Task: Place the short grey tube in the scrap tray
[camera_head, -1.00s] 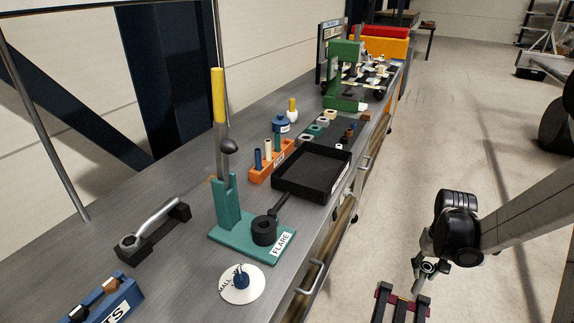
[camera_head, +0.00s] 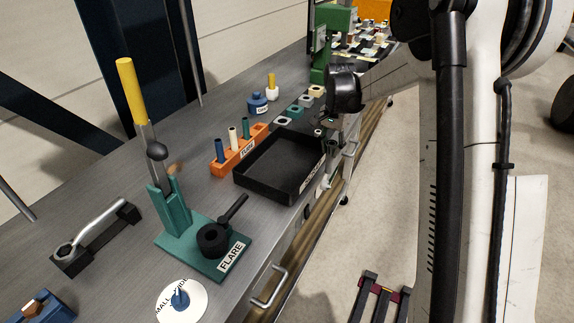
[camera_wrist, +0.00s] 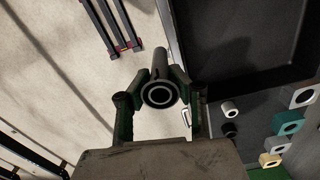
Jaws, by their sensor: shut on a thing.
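My gripper (camera_wrist: 160,98) is shut on a dark grey tube (camera_wrist: 159,72), whose round open end faces the wrist camera. In the wrist view the tube and fingers are over the pale floor, left of the black scrap tray (camera_wrist: 255,78). In the head view the tray (camera_head: 244,184) lies on the bench near its front edge, and my gripper hangs just beyond its right side. The tray's visible floor looks empty. The arm's wrist hides part of the bench behind the tray, and the held tube is hard to make out there.
Coloured blocks (camera_wrist: 290,122) and a small pale tube (camera_wrist: 229,108) sit on a dark mat beside the tray. An orange rack (camera_head: 227,165) with upright tubes is left of it. A teal flare tool (camera_head: 190,245) with a lever stands in front. A green press (camera_head: 330,40) stands behind.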

